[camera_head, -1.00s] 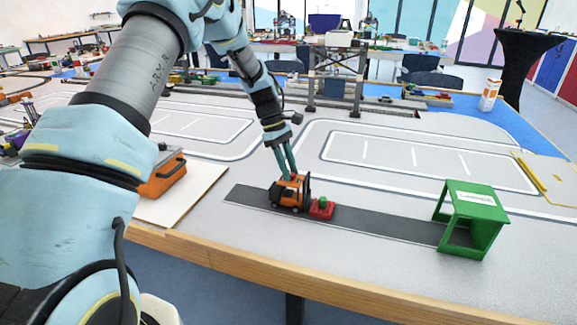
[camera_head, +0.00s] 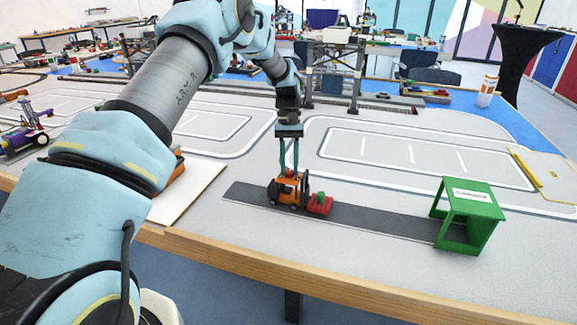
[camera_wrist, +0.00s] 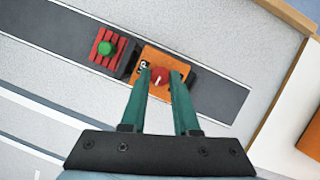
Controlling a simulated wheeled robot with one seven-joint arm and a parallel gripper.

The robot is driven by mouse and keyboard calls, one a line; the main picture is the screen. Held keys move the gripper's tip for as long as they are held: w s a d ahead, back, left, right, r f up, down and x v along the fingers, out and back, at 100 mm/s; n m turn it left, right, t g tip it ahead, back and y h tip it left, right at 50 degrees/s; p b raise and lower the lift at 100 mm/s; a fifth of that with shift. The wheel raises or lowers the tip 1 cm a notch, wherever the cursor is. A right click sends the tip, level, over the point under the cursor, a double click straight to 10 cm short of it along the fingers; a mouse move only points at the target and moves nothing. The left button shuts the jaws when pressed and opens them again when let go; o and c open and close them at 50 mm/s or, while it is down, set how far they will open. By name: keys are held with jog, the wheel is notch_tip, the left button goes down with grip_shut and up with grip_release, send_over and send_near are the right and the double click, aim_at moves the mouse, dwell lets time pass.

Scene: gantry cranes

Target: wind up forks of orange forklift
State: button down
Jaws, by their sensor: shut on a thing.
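The orange forklift (camera_head: 285,190) stands on the dark grey strip (camera_head: 385,218), its black mast facing right. In the wrist view the orange forklift (camera_wrist: 166,62) has a round red knob (camera_wrist: 160,77) with a white pointer on its roof. My gripper (camera_head: 289,171) reaches down from above, and its green fingers (camera_wrist: 160,74) are shut on the knob from both sides. A red pallet-like load (camera_head: 319,204) with a green knob sits in front of the mast. The forks are hidden under the load.
A green open-sided shed (camera_head: 468,213) stands at the right end of the strip. A white board (camera_head: 190,193) lies left of the forklift, partly behind my arm. The wooden table edge (camera_head: 330,282) runs in front. A gantry crane (camera_head: 335,75) stands behind.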

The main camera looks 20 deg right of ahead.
jog(key=shift+m+t+y, duration=0.3)
jog(key=shift+m+y, duration=0.1)
jog(key=shift+m, duration=0.8)
jog(key=c, duration=0.6)
grip_release()
jog(key=shift+c, duration=0.2)
jog(key=b+v, duration=0.2)
jog(key=v, duration=0.8)
jog(key=shift+d+r+b, duration=0.2)
jog(key=shift+r+b, duration=0.1)
jog(key=shift+r, duration=0.05)
